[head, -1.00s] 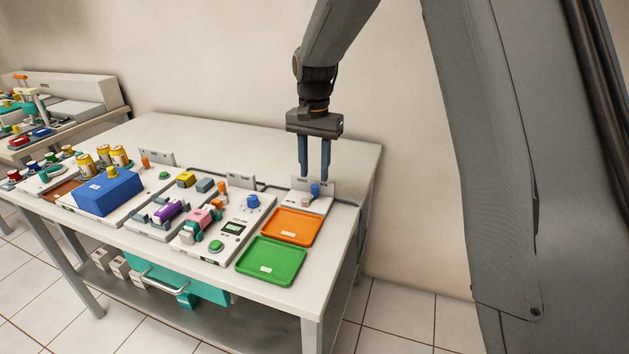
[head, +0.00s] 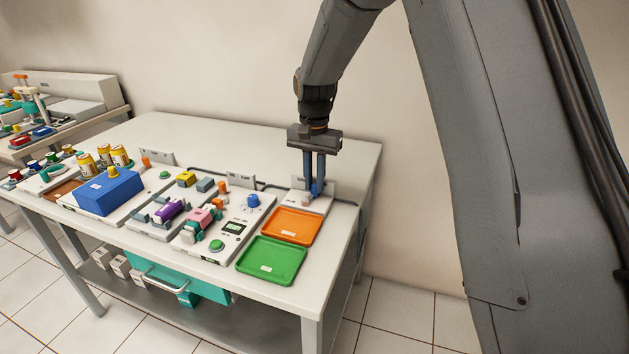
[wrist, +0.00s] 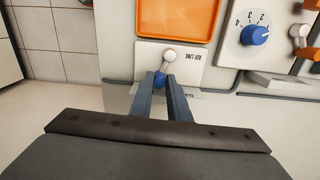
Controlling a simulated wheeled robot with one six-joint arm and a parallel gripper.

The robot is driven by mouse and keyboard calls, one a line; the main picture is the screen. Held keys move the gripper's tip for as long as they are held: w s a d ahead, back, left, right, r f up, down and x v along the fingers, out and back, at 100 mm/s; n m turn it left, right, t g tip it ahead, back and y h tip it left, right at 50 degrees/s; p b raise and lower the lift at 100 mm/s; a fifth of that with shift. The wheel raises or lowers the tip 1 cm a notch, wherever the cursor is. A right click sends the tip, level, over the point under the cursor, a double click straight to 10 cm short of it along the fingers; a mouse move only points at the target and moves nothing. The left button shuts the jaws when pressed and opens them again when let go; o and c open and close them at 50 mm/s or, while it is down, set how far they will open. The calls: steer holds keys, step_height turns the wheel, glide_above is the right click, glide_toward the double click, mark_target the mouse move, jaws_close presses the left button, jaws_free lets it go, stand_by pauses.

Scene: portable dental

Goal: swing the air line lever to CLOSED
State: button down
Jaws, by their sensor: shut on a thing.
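The air line unit is a small white plate (wrist: 190,57) at the back right of the table, behind the orange tray; its label reads upside down in the wrist view. Its lever has a blue knob (wrist: 160,78) and a pale pivot (wrist: 169,55). My gripper (head: 314,193) points down at the unit in the head view. In the wrist view its two fingers (wrist: 161,76) are shut on the blue knob, one on each side. The fingers hide part of the lever and of the upright label plate behind it.
The orange tray (head: 317,229) lies just in front of the unit, with the green tray (head: 247,269) nearer. A panel with a blue dial (head: 253,200) stands to the left. The table's right edge is close. The rear tabletop is clear.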

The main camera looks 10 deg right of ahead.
steer(key=shift+w+a+n+p, duration=0.2)
steer(key=shift+n+p, duration=0.1)
steer(key=shift+n, duration=0.45)
steer(key=shift+w+a+n+p, duration=0.1)
steer(key=shift+a+n+p, duration=0.15)
steer(key=shift+n, duration=0.55)
steer(key=shift+w+a+n+p, duration=0.15)
steer(key=shift+n+p, duration=0.2)
steer(key=shift+n, duration=0.4)
steer(key=c, duration=1.7)
jaws_free()
steer(key=shift+o, duration=0.2)
steer(key=shift+d, duration=0.1)
